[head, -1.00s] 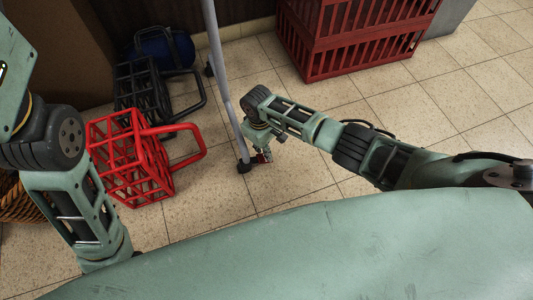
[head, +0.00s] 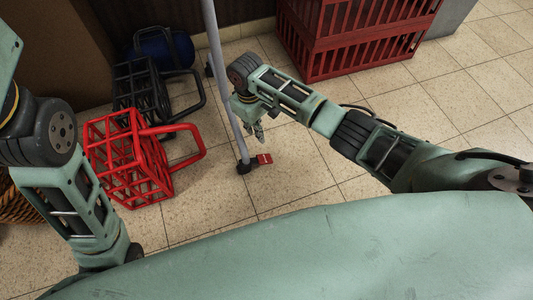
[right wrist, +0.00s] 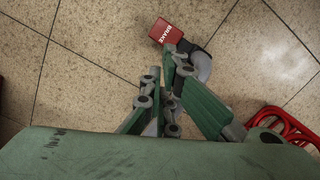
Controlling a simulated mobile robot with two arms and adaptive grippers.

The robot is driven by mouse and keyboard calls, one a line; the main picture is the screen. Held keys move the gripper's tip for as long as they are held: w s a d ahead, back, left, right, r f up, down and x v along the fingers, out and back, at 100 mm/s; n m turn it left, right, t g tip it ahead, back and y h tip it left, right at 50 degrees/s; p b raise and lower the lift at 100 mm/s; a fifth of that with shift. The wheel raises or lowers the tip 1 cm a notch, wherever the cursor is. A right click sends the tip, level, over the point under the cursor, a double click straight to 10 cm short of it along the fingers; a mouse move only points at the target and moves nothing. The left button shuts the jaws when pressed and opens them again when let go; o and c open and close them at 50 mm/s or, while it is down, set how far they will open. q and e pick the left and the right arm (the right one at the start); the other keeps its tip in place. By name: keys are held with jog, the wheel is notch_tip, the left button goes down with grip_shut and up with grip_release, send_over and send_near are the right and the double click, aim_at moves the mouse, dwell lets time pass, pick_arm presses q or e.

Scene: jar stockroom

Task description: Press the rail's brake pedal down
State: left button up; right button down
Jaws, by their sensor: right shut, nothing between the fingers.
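The red brake pedal (head: 264,158) sits low at the foot of the grey rail (head: 222,80), close to the floor. In the right wrist view the pedal (right wrist: 165,31) shows its white lettering, with the grey foot of the rail (right wrist: 201,65) beside it. My right gripper (head: 259,133) is shut and empty, above the pedal and apart from it in the head view. In the right wrist view its fingers (right wrist: 172,58) point towards the pedal. I cannot tell how far down the pedal is. My left gripper is out of sight; only the left arm shows.
A red wire basket (head: 128,160) and a black one (head: 140,95) stand on the floor left of the rail. A blue object (head: 165,45) is behind them. Red crates (head: 350,55) stand at the back right. The tiled floor right of the pedal is clear.

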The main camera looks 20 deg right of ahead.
jog(key=r, duration=0.4)
jog(key=shift+w+r, duration=0.1)
jog(key=shift+w, duration=0.1)
jog(key=shift+a, duration=0.1)
